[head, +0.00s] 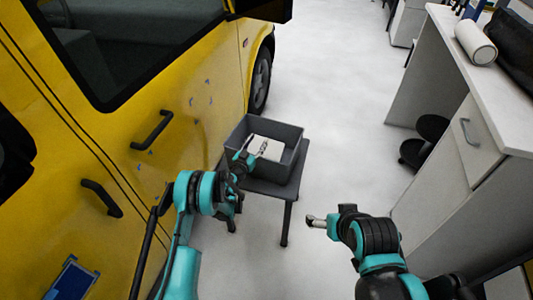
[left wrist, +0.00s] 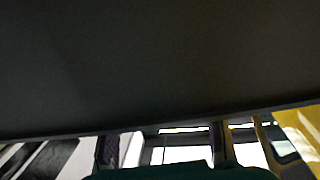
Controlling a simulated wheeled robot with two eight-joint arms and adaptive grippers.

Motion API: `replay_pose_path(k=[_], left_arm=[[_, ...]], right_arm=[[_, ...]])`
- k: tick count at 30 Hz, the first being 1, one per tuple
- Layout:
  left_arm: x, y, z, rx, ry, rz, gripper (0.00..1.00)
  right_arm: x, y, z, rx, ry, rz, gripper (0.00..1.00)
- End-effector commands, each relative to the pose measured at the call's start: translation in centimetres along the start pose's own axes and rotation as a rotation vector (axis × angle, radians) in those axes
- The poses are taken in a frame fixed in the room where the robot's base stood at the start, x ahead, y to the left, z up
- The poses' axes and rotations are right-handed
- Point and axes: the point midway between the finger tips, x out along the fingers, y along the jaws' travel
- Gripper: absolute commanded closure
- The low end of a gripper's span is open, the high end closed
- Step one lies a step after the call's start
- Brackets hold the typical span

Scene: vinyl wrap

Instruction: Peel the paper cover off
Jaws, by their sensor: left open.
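A white, flat, paper-like piece (head: 268,150) lies in the dark grey bin (head: 292,135). I cannot tell whether it is the paper cover alone or still has vinyl on it. My left gripper (head: 256,148) reaches over the bin's near left edge, with its fingertips at the white piece. It is open; whether it touches the piece is unclear. The left wrist view shows mostly a dark grey surface and no white piece. My right gripper (head: 314,220) is in the air right of the small table, apart from the bin; its jaw opening is too small to tell.
The bin stands on a small dark table (head: 268,187). A yellow vehicle (head: 190,70) with small blue marks (head: 208,94) on its side is at the left. A white counter (head: 465,75) with a paper roll (head: 475,43) is at the right. The floor between is clear.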

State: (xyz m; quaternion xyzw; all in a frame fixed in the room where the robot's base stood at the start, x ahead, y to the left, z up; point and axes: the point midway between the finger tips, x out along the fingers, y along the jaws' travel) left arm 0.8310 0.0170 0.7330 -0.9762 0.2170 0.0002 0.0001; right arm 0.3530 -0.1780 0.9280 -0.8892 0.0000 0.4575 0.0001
Motion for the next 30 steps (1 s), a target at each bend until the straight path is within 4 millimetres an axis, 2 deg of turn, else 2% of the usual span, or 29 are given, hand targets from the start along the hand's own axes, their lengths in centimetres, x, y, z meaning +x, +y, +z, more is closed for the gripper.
replay_pose_path(k=[9,13,18,30], left_arm=[[-5.0,-0.1,0.0,0.000,0.000,-0.002,0.52],[-6.6,-0.1,0.0,0.000,0.000,-0.001,0.52],[-7.2,-0.1,0.0,0.000,0.000,0.000,0.52],[-7.1,-0.2,-0.4,0.001,0.002,-0.006,0.52]], right_arm=[[0.0,0.0,0.0,0.000,0.000,0.000,0.13],[0.0,0.0,0.0,0.000,0.000,0.000,0.13],[0.0,0.0,0.0,0.000,0.000,0.000,0.13],[0.0,0.0,0.0,0.000,0.000,0.000,0.13]])
